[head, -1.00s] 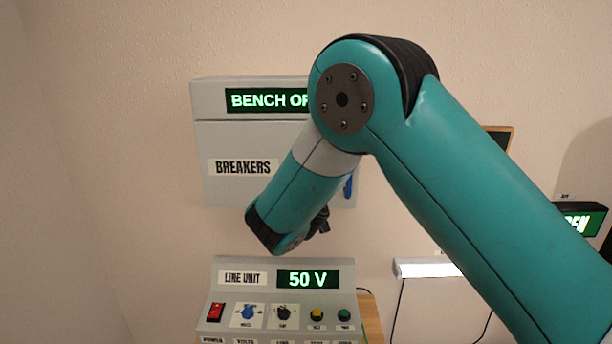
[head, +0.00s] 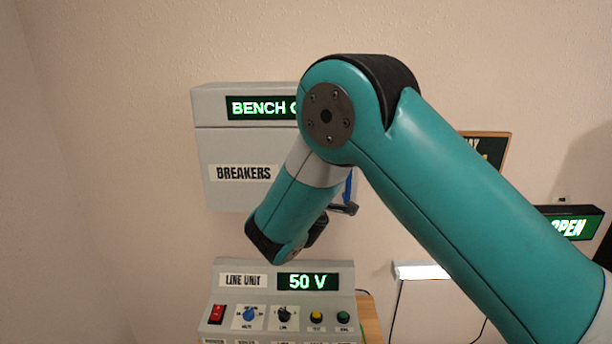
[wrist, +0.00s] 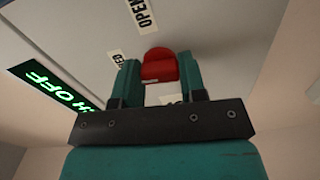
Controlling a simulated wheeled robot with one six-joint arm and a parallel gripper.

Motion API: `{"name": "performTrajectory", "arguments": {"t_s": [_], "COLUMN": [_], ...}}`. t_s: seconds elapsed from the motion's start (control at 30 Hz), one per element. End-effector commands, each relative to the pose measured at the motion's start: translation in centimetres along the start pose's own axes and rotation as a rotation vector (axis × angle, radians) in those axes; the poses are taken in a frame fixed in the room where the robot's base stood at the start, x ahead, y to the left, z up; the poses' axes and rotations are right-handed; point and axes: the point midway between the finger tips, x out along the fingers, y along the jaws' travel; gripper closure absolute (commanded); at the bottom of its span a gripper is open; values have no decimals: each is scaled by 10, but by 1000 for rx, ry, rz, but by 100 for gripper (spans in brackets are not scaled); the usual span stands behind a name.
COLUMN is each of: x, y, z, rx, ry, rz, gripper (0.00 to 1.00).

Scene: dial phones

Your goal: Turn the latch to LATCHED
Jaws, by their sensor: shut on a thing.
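The latch is a red knob (wrist: 160,66) on the grey panel, seen in the wrist view between the two teal fingers of my gripper (wrist: 159,78). The fingers are shut on it from both sides. A white label reading OPEN (wrist: 142,12) lies above it in the wrist view. Another label (wrist: 118,58), partly covered, shows only its last letters, "ED", beside the left finger. Which label the latch points to I cannot tell. In the head view my forearm hides the latch and most of my gripper.
The grey BREAKERS cabinet (head: 225,195) has a green display (head: 262,107), partly behind my arm. A blue handle (head: 348,187) shows beside my forearm. Below stands the LINE UNIT console (head: 230,262), showing 50 V, with a red switch and knobs. A white lamp (head: 420,271) is to the right.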

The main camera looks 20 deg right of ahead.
Motion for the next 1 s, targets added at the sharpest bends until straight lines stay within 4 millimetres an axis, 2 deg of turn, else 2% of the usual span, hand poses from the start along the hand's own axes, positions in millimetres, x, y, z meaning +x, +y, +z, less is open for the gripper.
{"name": "performTrajectory", "arguments": {"t_s": [0.3,0.8,0.83,0.93,1.0], "x": [0,0,0,0,0], "y": [1,0,0,0,0], "z": [-2,-2,-2,-2,-1], "rx": [-105,-123,-123,-123,-123], "ry": [4,5,5,5,4], "rz": [1,2,2,2,1], "gripper": [85,85,60,36,36]}}
